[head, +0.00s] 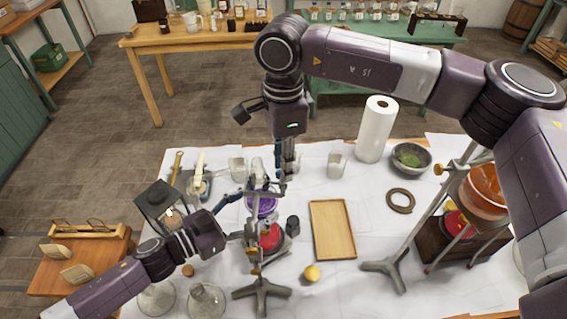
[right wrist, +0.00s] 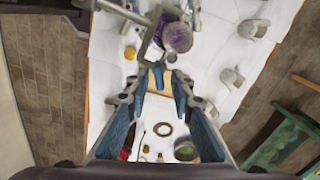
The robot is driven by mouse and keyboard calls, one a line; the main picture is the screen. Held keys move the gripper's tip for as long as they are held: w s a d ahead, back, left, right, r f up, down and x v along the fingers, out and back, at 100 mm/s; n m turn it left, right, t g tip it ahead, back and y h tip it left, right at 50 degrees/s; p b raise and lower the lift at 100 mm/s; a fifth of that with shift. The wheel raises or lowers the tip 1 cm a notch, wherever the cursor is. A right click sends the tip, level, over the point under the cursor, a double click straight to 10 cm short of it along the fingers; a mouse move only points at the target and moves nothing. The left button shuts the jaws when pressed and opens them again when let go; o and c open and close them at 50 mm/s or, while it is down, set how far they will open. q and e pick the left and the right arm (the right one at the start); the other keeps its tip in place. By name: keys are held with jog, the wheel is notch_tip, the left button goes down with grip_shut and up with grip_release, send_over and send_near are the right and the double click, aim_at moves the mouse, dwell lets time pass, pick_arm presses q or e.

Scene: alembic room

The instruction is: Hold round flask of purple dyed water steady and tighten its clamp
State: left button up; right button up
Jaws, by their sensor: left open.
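The round flask of purple water (head: 262,203) hangs over the table beside a metal stand (head: 262,288). It also shows in the right wrist view (right wrist: 178,38), beyond my right fingertips. A grey metal bar and clamp part (right wrist: 150,42) lies against its left side there. My left gripper (head: 243,214) is open at the flask's left side; I cannot tell whether it touches. My right gripper (head: 279,170) points down just above the flask and stand. In the right wrist view its fingers (right wrist: 161,88) are apart with nothing between them. The clamp's screw is not clear.
A red object (head: 270,237) sits under the flask.

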notch_tip(320, 180, up, 12)
dwell(0.7)
dwell(0.4)
pick_arm(q)
jog(key=o, duration=0.6)
pick_arm(e)
jog(key=shift+f, duration=0.1)
pick_arm(q)
jog(key=v, duration=1.2)
